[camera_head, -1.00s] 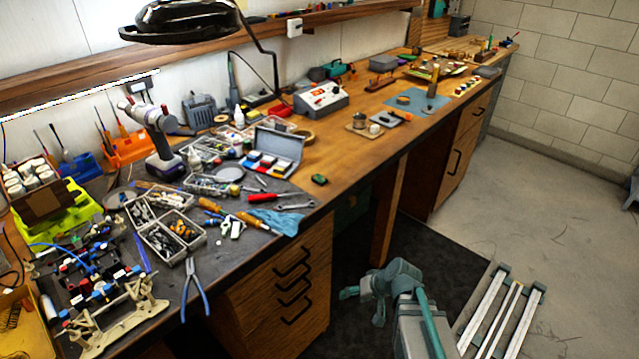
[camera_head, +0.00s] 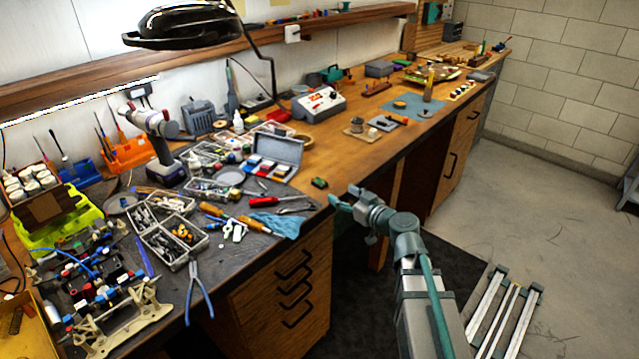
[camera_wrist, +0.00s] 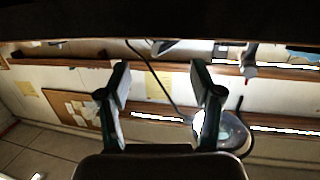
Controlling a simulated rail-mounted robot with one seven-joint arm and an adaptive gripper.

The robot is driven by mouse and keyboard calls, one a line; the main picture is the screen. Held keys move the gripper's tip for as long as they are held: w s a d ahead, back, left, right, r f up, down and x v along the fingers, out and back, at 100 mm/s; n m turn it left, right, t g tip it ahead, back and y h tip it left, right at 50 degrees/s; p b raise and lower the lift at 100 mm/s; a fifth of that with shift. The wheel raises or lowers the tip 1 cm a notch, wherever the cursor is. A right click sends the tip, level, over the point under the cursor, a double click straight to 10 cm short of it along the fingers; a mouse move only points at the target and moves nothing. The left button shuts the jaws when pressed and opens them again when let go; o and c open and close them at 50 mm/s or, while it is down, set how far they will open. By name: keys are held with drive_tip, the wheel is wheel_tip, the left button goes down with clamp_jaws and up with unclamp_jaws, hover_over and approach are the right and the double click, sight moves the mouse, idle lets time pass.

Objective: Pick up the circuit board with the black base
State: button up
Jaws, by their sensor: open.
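A small green and black piece (camera_head: 319,183), which looks like the circuit board with the black base, lies near the front edge of the workbench in the head view. My gripper (camera_head: 343,195) is just to the right of it in the picture, in front of the bench edge, and is not touching it. In the wrist view my gripper (camera_wrist: 160,82) shows two spread fingers with nothing between them. That view faces the wall and shelf, and the board does not show there.
Screwdrivers, a blue cloth (camera_head: 279,222) and a case of coloured blocks (camera_head: 274,158) lie left of the board. The wooden bench top (camera_head: 350,163) behind and right of it is mostly clear. A black lamp (camera_head: 185,25) hangs above the bench.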

sight(321, 182)
drive_tip(key=p+x, duration=0.1)
drive_tip(key=x, duration=0.3)
drive_tip(key=shift+w, duration=0.1)
drive_tip(key=p+x, duration=0.2)
drive_tip(key=x, duration=0.2)
drive_tip(key=shift+w+a+r, duration=0.15)
drive_tip(key=shift+a, duration=0.15)
drive_tip(key=shift+w+a, duration=0.2)
drive_tip(key=shift+c, duration=0.2)
drive_tip(key=c, duration=1)
